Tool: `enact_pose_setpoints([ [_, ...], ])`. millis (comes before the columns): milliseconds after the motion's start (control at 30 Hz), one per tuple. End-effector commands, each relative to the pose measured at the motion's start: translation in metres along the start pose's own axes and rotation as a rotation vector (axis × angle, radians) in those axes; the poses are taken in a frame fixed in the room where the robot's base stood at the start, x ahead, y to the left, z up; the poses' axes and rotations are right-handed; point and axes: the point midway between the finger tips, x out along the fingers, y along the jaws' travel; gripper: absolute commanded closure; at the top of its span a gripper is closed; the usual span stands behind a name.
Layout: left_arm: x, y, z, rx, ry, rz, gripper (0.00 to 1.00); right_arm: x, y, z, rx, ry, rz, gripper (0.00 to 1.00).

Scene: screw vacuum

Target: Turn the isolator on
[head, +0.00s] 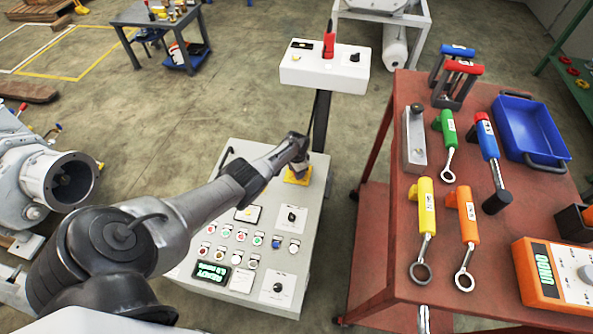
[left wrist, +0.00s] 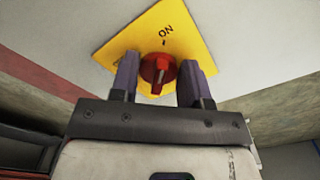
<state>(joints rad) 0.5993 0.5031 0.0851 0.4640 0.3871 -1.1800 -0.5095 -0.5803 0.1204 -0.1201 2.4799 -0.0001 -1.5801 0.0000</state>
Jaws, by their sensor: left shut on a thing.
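The isolator has a yellow plate (head: 297,176) at the top right of the grey control panel (head: 225,170). In the left wrist view the yellow plate (left wrist: 185,40) carries the word ON, with a small mark below it, and a round red knob (left wrist: 158,70). A ridge on the knob runs roughly up and down in that view, about in line with the ON mark. My left gripper (left wrist: 160,80) is shut on the red knob, one dark finger on each side. In the head view my left gripper (head: 298,158) covers the knob. My right gripper is not in view.
The panel's buttons and dials (head: 240,236) lie below my left arm. A white box (head: 325,72) with a red handle stands behind on a post. A red-brown table (head: 385,225) with tools and a blue tray (head: 530,130) stands at the right. Machinery (head: 50,180) is at the left.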

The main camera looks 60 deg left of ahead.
Motion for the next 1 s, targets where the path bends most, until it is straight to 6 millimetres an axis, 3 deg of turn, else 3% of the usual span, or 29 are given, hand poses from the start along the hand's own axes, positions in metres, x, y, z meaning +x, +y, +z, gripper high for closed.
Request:
enact_pose_setpoints([
  [233,0.001,0.0,0.001,0.001,-0.002,-0.001,0.81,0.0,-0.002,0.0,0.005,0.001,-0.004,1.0],
  [267,0.001,0.0,0.001,0.001,-0.002,-0.001,0.57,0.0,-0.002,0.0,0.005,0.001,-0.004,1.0],
  [467,0.001,0.0,0.001,0.0,-0.002,-0.001,0.38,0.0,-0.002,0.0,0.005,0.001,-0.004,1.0],
  [767,-0.003,0.0,0.0,0.0,-0.001,0.0,0.36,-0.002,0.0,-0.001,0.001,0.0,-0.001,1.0],
  [1000,-0.031,0.0,0.0,-0.001,0.0,-0.001,0.36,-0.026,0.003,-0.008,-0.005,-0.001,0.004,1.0],
])
